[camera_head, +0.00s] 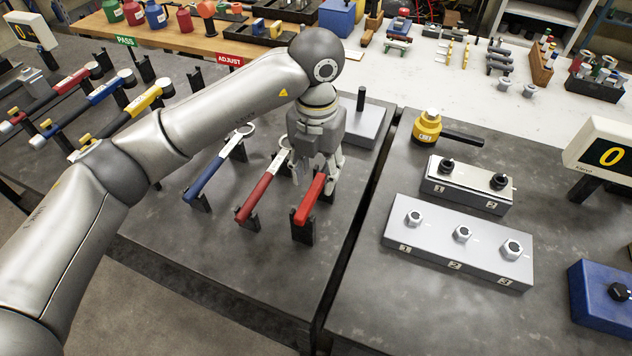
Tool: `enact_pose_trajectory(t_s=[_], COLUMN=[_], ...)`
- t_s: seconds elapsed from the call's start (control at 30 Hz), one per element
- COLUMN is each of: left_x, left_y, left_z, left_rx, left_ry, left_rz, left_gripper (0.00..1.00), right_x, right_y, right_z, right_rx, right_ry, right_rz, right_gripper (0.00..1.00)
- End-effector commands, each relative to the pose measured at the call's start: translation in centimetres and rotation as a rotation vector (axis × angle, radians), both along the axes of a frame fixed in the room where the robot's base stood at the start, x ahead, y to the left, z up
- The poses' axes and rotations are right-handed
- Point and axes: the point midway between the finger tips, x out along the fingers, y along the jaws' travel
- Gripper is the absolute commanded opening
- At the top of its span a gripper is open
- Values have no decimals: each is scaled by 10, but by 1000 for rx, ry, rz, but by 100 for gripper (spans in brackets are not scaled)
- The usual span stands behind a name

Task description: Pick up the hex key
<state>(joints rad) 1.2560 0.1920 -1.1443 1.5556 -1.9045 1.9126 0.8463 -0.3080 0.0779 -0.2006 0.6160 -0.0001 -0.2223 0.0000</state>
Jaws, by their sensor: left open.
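My left gripper (316,176) points down over the far end of a short red-handled tool (309,202) on a black stand. Its fingers are open and show on either side of that end; contact cannot be told. This tool's far part is hidden by the gripper, so I cannot confirm it is the hex key. To its left, a red wrench (256,198) and a blue wrench (207,178), both with ring ends, rest on black stands. My right gripper is not in view.
Right of the bench gap stand a block with several hex nuts (440,250), a smaller two-station block (465,196), a yellow-capped tool (427,126) and a digital display (604,150). Torque wrenches (97,97) lie at left. The bench front is clear.

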Motion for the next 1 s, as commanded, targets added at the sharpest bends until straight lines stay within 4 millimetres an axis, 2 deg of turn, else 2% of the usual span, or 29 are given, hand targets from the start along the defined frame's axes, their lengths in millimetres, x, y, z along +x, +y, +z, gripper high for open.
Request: enact_pose_trajectory(t_s=[0.17,0.33,0.5,0.77,1.0], left_x=[0,4,5,5,5], left_y=[0,1,1,1,1], left_z=[-11,-33,-55,-60,-60], left_rx=[1,1,1,0,0], left_ry=[2,5,2,-1,-1], left_rz=[1,1,0,0,0], left_gripper=[43,43,43,43,13], right_x=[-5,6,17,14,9], right_y=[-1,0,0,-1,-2], right_z=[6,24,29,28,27], right_rx=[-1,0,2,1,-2], right_ry=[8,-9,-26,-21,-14], right_rz=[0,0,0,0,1], right_gripper=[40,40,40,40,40])
